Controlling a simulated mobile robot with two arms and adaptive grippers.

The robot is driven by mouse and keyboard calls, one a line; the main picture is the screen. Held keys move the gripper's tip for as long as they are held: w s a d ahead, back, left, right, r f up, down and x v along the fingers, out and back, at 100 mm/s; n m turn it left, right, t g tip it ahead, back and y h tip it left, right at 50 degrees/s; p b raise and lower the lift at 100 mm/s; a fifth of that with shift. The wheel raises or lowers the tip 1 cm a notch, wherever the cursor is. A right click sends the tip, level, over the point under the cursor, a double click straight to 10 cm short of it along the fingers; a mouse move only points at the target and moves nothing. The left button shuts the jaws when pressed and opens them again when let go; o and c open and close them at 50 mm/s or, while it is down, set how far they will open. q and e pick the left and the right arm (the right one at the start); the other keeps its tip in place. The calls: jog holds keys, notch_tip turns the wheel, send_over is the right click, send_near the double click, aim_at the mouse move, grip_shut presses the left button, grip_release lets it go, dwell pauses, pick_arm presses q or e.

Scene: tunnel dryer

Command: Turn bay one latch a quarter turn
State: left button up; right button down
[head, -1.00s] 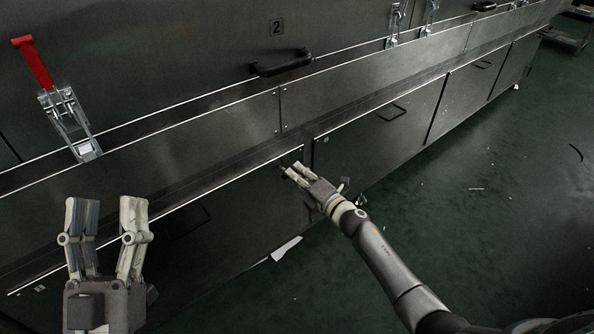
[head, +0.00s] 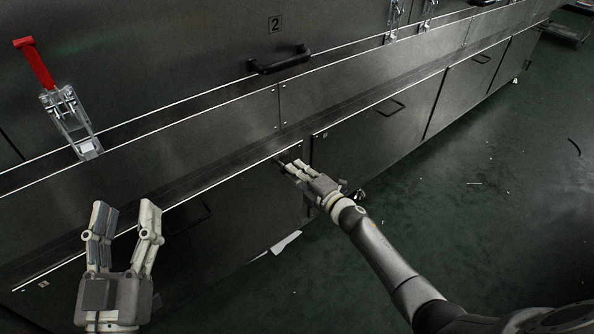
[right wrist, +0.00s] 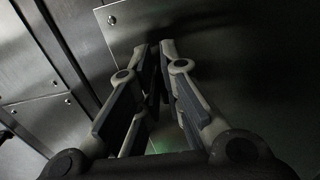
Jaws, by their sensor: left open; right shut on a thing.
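My right gripper (head: 293,167) is shut on a small dark part at the top right corner of the left lower door (head: 235,205), where the bay one latch seems to be. The fingers hide most of it, and its turn angle cannot be read. The right wrist view shows the same gripper (right wrist: 154,65) with its fingertips close together against a dark panel; the held part is too dark to make out. My left gripper (head: 126,210) is open and empty at the lower left, in front of the cabinet.
A red-handled toggle clamp (head: 72,105) stands at the upper left. A black bar handle (head: 280,62) sits below the number 2 plate (head: 276,25). A neighbouring lower door (head: 375,125) has a flat handle. The green floor (head: 480,210) at the right is mostly clear.

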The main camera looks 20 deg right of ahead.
jog(key=shift+d, duration=0.1)
jog(key=c, duration=1.6)
grip_release()
jog(key=v, duration=1.2)
